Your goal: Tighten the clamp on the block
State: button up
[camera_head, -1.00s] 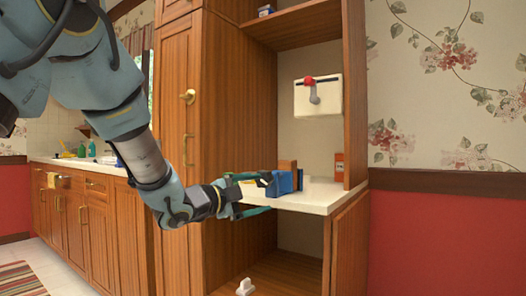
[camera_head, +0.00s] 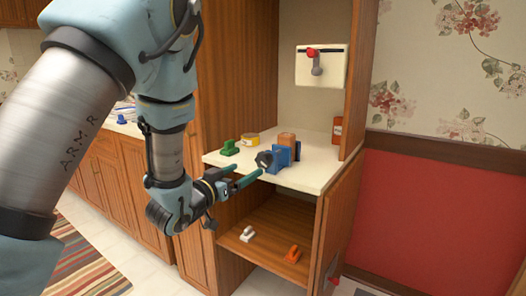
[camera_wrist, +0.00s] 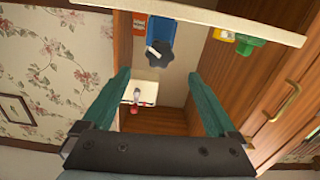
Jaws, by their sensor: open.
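A blue clamp (camera_head: 280,158) stands on the cream shelf (camera_head: 308,177) of the wooden cabinet, with a brown block (camera_head: 287,140) at its jaws. Its dark round knob (camera_head: 264,159) faces my gripper (camera_head: 250,173). My gripper is open and empty, just in front of the knob, with the fingers apart. In the wrist view the picture is upside down; the clamp (camera_wrist: 160,31) and knob (camera_wrist: 158,54) show beyond the open fingertips of my gripper (camera_wrist: 160,78). The block cannot be made out there. I cannot tell whether the block touches both jaws.
A green clamp-like object (camera_head: 231,148) and a yellow round item (camera_head: 251,139) stand left of the clamp. An orange box (camera_head: 337,130) stands behind right. A white box with a red-tipped lever (camera_head: 316,62) hangs above. The lower shelf holds white (camera_head: 247,234) and orange (camera_head: 293,254) items.

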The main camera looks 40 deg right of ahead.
aim_at(261, 161)
jog(key=p+x, duration=0.2)
jog(key=x, duration=0.8)
jog(key=shift+d, duration=0.15)
jog(key=c, duration=1.4)
